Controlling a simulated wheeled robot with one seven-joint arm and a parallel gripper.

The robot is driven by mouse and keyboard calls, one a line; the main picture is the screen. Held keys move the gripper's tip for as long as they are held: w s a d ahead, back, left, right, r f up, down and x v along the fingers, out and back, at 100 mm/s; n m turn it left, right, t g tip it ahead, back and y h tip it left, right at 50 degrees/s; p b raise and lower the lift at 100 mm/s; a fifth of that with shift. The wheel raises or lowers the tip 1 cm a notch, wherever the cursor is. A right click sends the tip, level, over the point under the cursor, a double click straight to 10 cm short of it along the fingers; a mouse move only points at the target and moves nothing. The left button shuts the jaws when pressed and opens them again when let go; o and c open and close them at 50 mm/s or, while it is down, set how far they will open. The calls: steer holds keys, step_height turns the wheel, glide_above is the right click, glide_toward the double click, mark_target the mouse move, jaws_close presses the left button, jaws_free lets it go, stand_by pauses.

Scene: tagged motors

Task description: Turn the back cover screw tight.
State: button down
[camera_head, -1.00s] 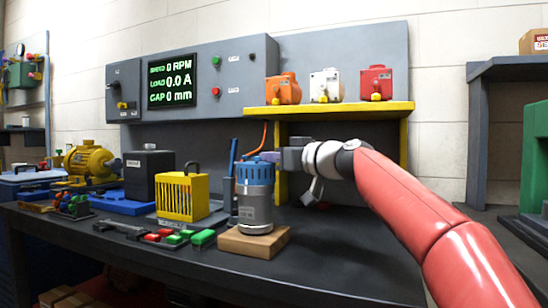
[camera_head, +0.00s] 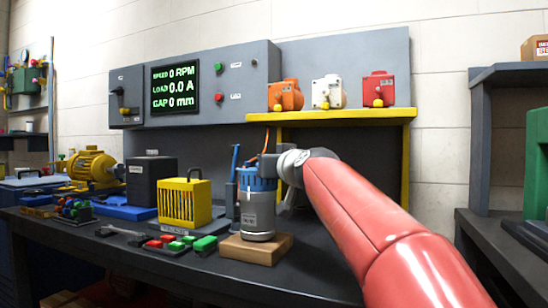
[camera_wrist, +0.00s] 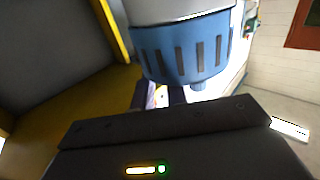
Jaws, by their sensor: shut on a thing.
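The motor (camera_head: 257,216) stands upright on a wooden block (camera_head: 258,248), with its silver body below and its blue slotted back cover (camera_head: 255,181) on top. In the wrist view the blue cover (camera_wrist: 187,50) fills the upper middle and appears inverted. My gripper (camera_head: 264,163) is at the top of the motor, reaching in from the right. Its fingers (camera_wrist: 160,97) show in the wrist view right beside the cover's edge, closed on what appears to be the back cover screw. The screw is mostly hidden by the fingers and the gripper body.
The panel screen (camera_head: 175,88) reads 0 RPM, 0.0 A and 0 mm. A yellow shelf (camera_head: 340,115) with three boxes is behind my arm. A yellow cage (camera_head: 185,203) and red and green blocks (camera_head: 180,243) lie left of the motor. The bench front is clear.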

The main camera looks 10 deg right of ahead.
steer(key=shift+a+r+m+h+p, duration=0.15)
steer(key=shift+m+h+p, duration=0.45)
steer(key=shift+h+p, duration=0.5)
